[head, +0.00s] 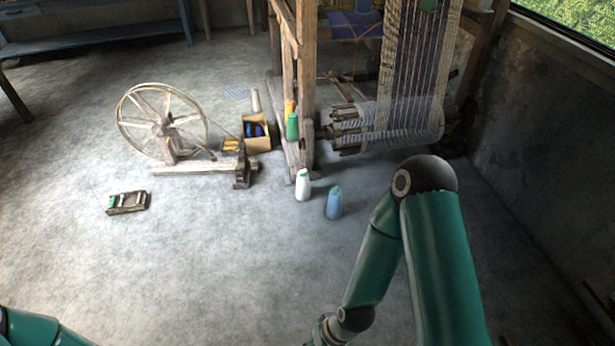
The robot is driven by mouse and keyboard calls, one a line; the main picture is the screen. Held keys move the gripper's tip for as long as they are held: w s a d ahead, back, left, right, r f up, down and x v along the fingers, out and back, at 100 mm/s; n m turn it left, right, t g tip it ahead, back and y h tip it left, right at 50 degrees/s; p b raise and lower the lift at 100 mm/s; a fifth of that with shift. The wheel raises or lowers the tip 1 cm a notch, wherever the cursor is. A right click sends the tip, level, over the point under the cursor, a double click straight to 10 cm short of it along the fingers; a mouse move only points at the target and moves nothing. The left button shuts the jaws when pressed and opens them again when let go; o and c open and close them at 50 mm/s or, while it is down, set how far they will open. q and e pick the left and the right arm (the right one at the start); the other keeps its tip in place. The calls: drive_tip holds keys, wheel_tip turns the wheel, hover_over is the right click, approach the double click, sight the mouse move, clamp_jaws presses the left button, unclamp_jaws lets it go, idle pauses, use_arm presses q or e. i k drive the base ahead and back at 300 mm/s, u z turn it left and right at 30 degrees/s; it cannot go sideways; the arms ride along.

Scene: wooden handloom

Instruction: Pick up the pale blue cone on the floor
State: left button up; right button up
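The pale blue cone (334,203) stands upright on the grey concrete floor, right of the picture's middle. A white cone (302,185) stands close to its left, a small gap apart. My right arm comes in from the lower right, bent at the elbow, with its forearm reaching down to the bottom edge, to the front of the blue cone. My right gripper is cut off below the picture. Only a piece of my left arm shows in the bottom left corner, and my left gripper is out of view.
The wooden loom (292,80) rises behind the cones, with green and orange cones (292,127) at its post. A spinning wheel (163,125), a cardboard box (257,136) and a small wooden tray (128,203) are to the left. The front floor is clear. A wall stands at right.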

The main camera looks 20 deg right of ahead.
sight(333, 210)
drive_tip(key=i, duration=1.4)
drive_tip(key=z, duration=0.65)
drive_tip(key=i, duration=1.75)
drive_tip(key=z, duration=0.4)
